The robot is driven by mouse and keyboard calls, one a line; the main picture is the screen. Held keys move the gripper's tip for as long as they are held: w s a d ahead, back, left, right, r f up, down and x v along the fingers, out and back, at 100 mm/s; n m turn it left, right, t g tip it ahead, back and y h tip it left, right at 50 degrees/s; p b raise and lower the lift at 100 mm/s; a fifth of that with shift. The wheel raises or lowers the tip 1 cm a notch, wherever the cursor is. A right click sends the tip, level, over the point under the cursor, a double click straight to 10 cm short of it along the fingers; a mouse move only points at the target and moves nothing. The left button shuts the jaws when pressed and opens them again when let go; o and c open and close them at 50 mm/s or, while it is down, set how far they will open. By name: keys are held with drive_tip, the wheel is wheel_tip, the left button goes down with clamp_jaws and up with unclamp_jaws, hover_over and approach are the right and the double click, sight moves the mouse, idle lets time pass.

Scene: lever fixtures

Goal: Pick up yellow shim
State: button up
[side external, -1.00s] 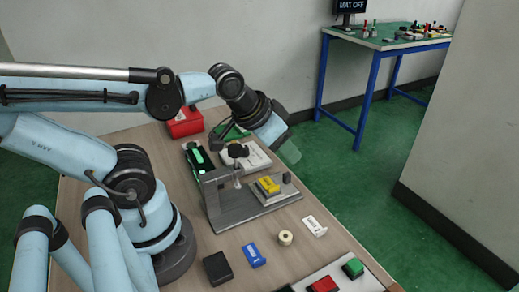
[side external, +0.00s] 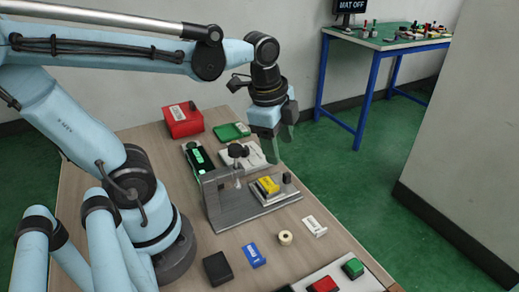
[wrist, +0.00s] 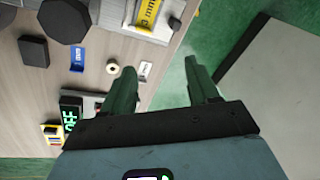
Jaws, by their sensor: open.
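The yellow shim (side external: 268,186) lies on the stepped grey block of the lever fixture (side external: 250,212), in the middle of the table. In the wrist view the yellow shim (wrist: 148,14) shows at the top edge, partly cut off. My gripper (side external: 279,142) is open and hangs above and behind the fixture, apart from the shim, with its greenish fingers pointing down. In the wrist view my gripper (wrist: 160,70) has its two fingers well apart with nothing between them.
A blue block (side external: 252,255), a cream ring (side external: 285,238) and a black box (side external: 217,268) lie in front.

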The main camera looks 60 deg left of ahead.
sight(274, 186)
drive_tip(key=shift+s+a+f+m+g, duration=0.1)
drive_tip(key=shift+f+m+g, duration=0.35)
drive_tip(key=shift+f+m, duration=1.05)
drive_tip(key=shift+a+f+m+g, duration=0.15)
drive_tip(key=shift+f+m+g, duration=0.4)
drive_tip(key=shift+f, duration=1.7)
drive_tip(key=shift+s+a+f+m+g, duration=0.1)
drive_tip(key=shift+f+m+g, duration=0.2)
drive_tip(key=shift+f+m, duration=1.25)
drive_tip(key=shift+f+n, duration=0.35)
drive_tip(key=shift+n, duration=0.05)
clamp_jaws()
